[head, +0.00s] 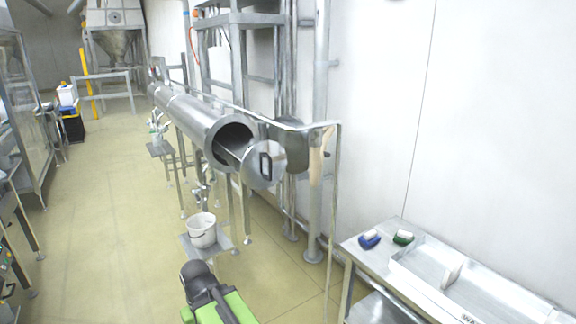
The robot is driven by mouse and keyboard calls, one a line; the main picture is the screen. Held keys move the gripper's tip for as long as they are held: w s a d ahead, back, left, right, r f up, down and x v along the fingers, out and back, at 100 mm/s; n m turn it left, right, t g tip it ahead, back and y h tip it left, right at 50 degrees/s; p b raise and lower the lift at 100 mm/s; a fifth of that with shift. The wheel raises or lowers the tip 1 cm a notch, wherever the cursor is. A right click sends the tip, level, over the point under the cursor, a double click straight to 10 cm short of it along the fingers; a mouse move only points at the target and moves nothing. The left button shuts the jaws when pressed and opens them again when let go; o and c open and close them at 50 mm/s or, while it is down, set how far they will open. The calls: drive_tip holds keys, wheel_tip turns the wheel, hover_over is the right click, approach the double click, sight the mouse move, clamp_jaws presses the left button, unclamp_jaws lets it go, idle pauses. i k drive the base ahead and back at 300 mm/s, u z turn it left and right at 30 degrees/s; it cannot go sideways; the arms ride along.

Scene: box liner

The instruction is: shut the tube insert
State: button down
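The tube (207,128) is a long shiny metal cylinder on legs in the middle of the head view, with its open end facing me. The tube insert (275,177) is partly out of the tube. Its round metal end plate with a dark handle (266,166) stands apart from and in front of the dark opening, and its inner part runs back into the tube. A green and black part of my own body shows at the bottom, well short of the insert. My gripper's fingertips are not in view.
A white bucket (202,230) stands on a small metal step below the tube's end. A metal rail (334,200) stands right of the insert. A table (394,228) with blue and green brushes is at the lower right. The floor (110,210) at left is clear.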

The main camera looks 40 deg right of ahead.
sight(260, 164)
drive_tip(key=i, duration=0.95)
